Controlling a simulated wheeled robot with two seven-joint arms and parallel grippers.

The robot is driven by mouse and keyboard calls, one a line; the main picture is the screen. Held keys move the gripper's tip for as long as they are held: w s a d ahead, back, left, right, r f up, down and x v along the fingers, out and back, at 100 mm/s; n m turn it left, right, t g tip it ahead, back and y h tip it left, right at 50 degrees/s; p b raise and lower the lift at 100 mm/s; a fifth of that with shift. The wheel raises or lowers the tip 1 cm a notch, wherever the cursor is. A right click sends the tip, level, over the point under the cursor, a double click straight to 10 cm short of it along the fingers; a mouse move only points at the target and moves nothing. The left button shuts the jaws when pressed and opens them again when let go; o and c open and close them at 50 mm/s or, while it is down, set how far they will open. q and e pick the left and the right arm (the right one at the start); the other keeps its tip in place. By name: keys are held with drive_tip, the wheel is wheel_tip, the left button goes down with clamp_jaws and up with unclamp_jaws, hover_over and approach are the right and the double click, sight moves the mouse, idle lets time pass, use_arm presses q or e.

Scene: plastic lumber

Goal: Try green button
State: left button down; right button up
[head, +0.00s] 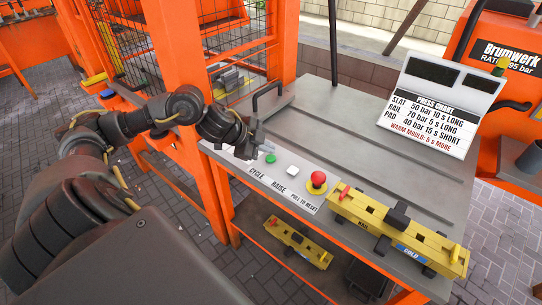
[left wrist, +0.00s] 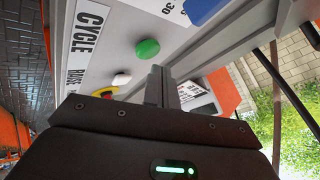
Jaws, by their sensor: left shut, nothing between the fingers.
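The green button (head: 270,157) labelled CYCLE sits on the pale control panel at the left front of the grey bench. In the left wrist view the green button (left wrist: 148,49) is a round dome just ahead of the fingers. My left gripper (head: 256,143) is shut and empty, close to the green button on its far left side. Its closed fingers (left wrist: 158,84) point towards the panel. I see no clear contact with the button. My right gripper is not in view.
A white RAISE button (head: 292,170) and a red pull-to-reset button (head: 317,182) sit right of the green one. A yellow mould (head: 361,214) marked COLD lies on the bench (head: 372,150). A press chart (head: 432,118) stands behind. An orange post (head: 180,60) rises at left.

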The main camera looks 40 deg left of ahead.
use_arm(q)
drive_tip(key=shift+f, duration=0.45)
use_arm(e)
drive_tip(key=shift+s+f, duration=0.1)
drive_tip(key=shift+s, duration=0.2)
